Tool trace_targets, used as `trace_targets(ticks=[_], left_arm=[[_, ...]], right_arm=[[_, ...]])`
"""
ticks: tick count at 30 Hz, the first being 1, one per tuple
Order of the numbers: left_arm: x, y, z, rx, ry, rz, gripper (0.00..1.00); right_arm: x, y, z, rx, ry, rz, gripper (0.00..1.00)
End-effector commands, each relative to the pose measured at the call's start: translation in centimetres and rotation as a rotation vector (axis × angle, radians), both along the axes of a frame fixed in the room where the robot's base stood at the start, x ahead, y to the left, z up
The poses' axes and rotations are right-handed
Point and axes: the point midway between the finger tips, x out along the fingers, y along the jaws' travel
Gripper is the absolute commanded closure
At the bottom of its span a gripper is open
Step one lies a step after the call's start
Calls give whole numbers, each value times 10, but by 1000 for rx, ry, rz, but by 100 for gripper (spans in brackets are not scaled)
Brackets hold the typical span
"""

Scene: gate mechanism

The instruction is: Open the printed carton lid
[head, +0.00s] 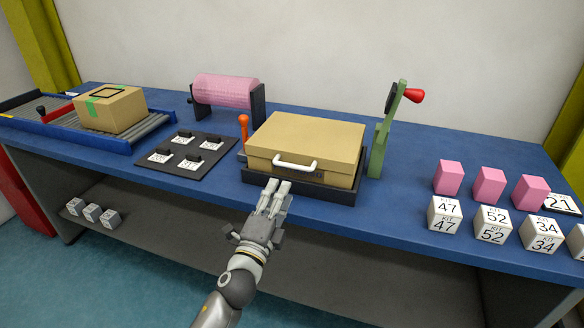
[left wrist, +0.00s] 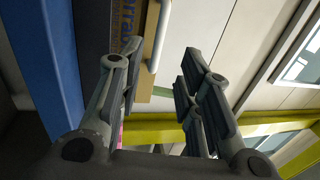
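The tan carton (head: 310,132) stands with its lid closed in a dark tray (head: 300,188) at the middle of the blue bench. A white bar handle (head: 295,164) is on its front, with dark print beside it. My left gripper (head: 276,187) is in front of the tray, below and left of the handle, and looks empty. In the left wrist view the left gripper (left wrist: 160,60) is open with a clear gap. The handle (left wrist: 155,45) shows beyond the fingertips, near the printed carton front (left wrist: 126,18). My right gripper is not in view.
An orange-knobbed lever (head: 243,122) stands left of the carton, a green lever with a red knob (head: 382,135) right. A pink roll (head: 226,90) is behind. A conveyor with a box (head: 110,108) is far left. Pink blocks (head: 489,185) and numbered cubes (head: 492,223) are at right.

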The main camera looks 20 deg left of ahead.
Motion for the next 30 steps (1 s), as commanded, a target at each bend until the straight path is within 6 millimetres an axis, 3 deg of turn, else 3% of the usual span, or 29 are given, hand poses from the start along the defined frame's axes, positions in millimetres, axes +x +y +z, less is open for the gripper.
trace_targets(ticks=[15,21,30], left_arm=[[83,-3,16,-4,2,0,67],[97,-4,19,-6,2,-1,67],[99,-4,19,-6,3,-1,67]], right_arm=[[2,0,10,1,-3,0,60],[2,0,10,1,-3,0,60],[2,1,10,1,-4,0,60]])
